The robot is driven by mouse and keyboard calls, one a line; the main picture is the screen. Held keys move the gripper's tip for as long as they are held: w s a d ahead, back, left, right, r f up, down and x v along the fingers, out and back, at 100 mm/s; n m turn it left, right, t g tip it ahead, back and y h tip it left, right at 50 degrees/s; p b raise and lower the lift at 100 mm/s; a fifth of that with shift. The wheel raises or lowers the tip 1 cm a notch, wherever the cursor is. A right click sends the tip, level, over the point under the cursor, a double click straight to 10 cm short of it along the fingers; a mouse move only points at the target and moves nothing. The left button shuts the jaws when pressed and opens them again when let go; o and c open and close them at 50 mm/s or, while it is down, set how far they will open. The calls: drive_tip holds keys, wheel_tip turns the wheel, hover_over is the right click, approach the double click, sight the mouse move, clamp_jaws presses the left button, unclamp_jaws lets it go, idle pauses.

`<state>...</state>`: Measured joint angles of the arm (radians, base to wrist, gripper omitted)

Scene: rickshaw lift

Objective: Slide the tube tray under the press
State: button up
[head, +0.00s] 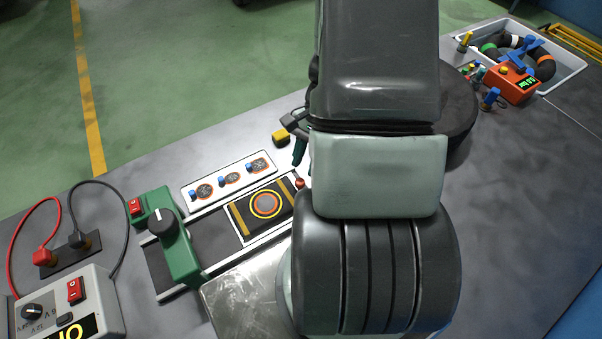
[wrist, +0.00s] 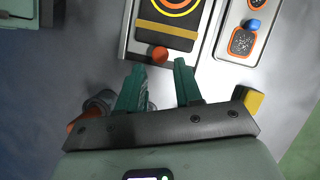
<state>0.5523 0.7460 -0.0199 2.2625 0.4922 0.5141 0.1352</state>
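The tray (head: 243,226) is a dark plate with yellow stripes and an orange-and-yellow ring, lying on a grey track. An orange-red knob (head: 300,183) is at its near end. The green press (head: 180,250), with a black dial and red switch, bridges the track left of the tray. In the wrist view the tray (wrist: 165,36) and knob (wrist: 159,54) are ahead of my gripper (wrist: 159,66). Its green fingers are apart and empty, with the knob just beyond the gap between the tips. I cannot tell their height difference. My arm hides most of the gripper in the head view.
A white panel (head: 207,205) with several blue knobs lies beside the track. A yellow block (head: 281,138) stands near the gripper. A power box (head: 95,305) with cables is at lower left. An orange meter (head: 514,84) and a bin (head: 572,66) are at upper right.

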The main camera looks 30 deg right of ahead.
drive_tip(key=x, duration=0.5)
clamp_jaws()
